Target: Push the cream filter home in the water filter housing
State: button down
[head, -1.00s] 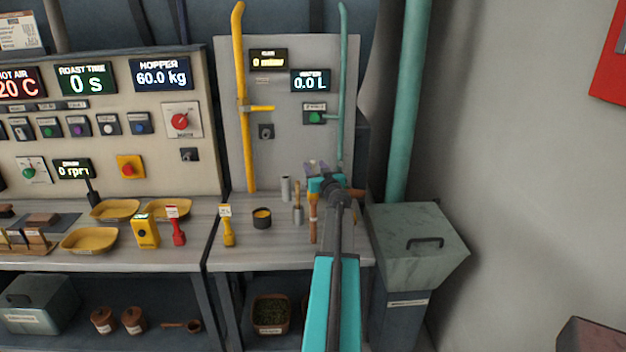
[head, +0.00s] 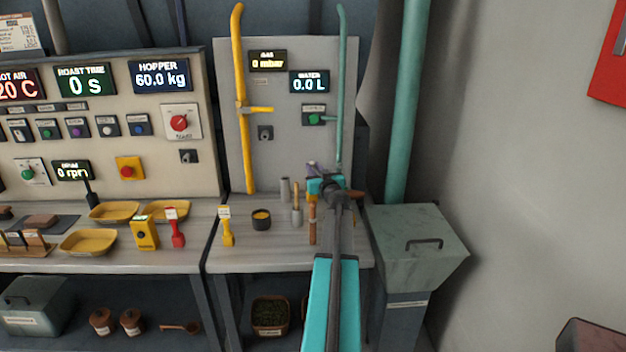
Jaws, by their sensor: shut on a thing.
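My gripper (head: 325,184) is over the right part of the bench, in front of the grey panel and beside the foot of the teal pipe. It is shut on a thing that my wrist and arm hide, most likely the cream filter. I cannot make out the filter itself. The water filter housing does not show clearly either; it may be behind my gripper. I cannot tell how deep the filter sits. A small purplish thing (head: 312,167) shows just behind my gripper.
Left of my gripper stand a grey cylinder (head: 285,190), a brush-like tool (head: 297,205), a wooden-handled tool (head: 312,222) and a dark cup (head: 261,219). The teal pipe (head: 340,100) rises behind. A grey bin (head: 422,243) stands right of the bench (head: 260,257).

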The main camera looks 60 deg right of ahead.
notch_tip(320, 180, up, 18)
jog(key=b, duration=0.2)
dwell(0.8)
dwell(0.6)
